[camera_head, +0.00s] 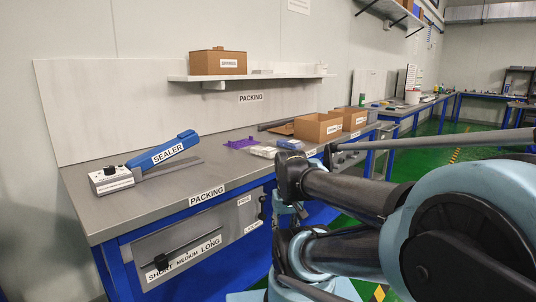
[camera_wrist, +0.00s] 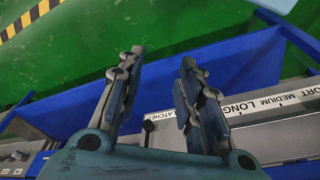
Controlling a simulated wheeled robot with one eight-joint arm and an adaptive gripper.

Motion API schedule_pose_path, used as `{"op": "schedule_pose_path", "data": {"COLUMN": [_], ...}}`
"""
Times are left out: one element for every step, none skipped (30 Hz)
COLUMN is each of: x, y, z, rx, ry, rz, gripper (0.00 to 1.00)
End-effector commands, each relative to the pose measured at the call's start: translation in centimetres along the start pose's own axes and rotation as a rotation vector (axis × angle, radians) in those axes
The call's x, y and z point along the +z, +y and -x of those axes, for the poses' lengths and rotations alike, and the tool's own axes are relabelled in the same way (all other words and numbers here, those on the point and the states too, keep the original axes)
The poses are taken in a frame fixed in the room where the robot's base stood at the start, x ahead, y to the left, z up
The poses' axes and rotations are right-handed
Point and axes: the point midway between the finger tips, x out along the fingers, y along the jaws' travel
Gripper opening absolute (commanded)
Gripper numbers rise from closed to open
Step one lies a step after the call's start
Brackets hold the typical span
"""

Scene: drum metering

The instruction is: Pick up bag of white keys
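A small white bag (camera_head: 263,152), perhaps the bag of white keys, lies on the grey packing bench (camera_head: 222,173). It is too small to make out its contents. A blue packet (camera_head: 290,144) lies to its right and a purple item (camera_head: 240,143) to its left. My gripper (camera_wrist: 164,60) is open and empty in the wrist view, its two fingers well apart. The wrist view shows the bench's labelled front and the green floor, and no bag. My arm fills the right of the head view, in front of the bench; my fingers cannot be made out there.
A blue-handled sealer (camera_head: 150,162) stands at the bench's left end. Open cardboard boxes (camera_head: 318,128) stand behind and right of the packets. A shelf (camera_head: 245,76) with a box (camera_head: 218,62) hangs above. The bench top between sealer and packets is mostly clear.

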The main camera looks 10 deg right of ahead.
Motion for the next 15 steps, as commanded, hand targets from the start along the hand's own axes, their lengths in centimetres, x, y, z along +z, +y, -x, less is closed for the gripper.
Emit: {"op": "schedule_pose_path", "data": {"x": [0.0,0.0,0.0,0.0,0.0,0.1,0.5,0.4,0.1,-0.3,-0.9,-1.8,-2.6,-3.4,-4.7], "y": [0.0,0.0,0.0,0.0,0.0,0.0,0.0,0.0,-0.1,-0.1,-0.1,-0.1,-0.1,-0.2,-0.2], "z": [0.0,0.0,0.0,0.0,0.0,0.2,0.7,0.9,1.3,1.7,2.1,2.9,3.5,4.2,5.3], "rx": [0.000,0.000,0.000,0.000,0.000,0.000,-0.001,-0.002,-0.004,-0.007,-0.011,-0.017,-0.021,-0.026,-0.034], "ry": [0.000,0.000,0.000,0.000,0.000,0.003,0.010,0.012,0.013,0.014,0.014,0.015,0.017,0.018,0.022], "rz": [0.000,0.000,0.000,0.000,0.000,0.001,0.002,0.004,0.010,0.017,0.024,0.038,0.051,0.066,0.086], "gripper": [0.33,0.33,0.33,0.33,0.40,0.49,0.56,0.63,0.72,0.79,0.82,0.82,0.82,0.82,0.82]}}
